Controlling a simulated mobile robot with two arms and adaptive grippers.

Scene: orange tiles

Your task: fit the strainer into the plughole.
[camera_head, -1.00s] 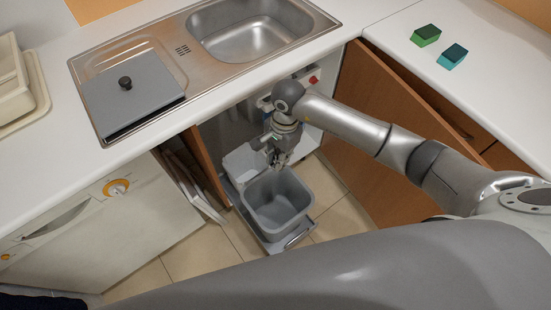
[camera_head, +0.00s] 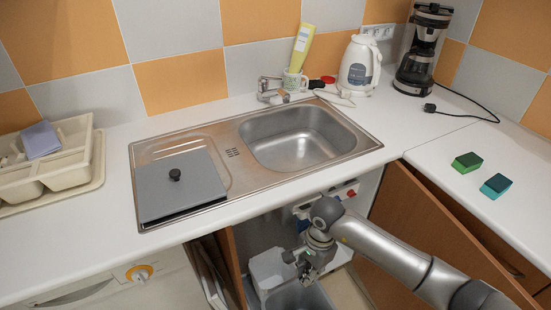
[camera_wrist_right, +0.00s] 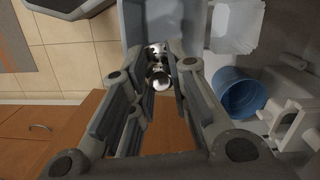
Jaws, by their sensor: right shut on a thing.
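My right gripper (camera_head: 312,272) is low in front of the sink, inside the open cupboard and above the grey pull-out bin (camera_head: 292,298). In the right wrist view its fingers (camera_wrist_right: 160,72) are closed on a small shiny metal piece, which looks like the strainer (camera_wrist_right: 161,82). The strainer cannot be made out in the head view. The steel sink bowl (camera_head: 298,140) is empty, above and behind the gripper. Its plughole is too unclear to make out. My left gripper is out of view.
A grey board with a black knob (camera_head: 177,188) covers part of the drainboard. The tap (camera_head: 270,90) stands behind the bowl. An open cupboard door (camera_head: 425,225) is right of the gripper. Green (camera_head: 467,162) and teal (camera_head: 496,185) sponges lie on the right counter.

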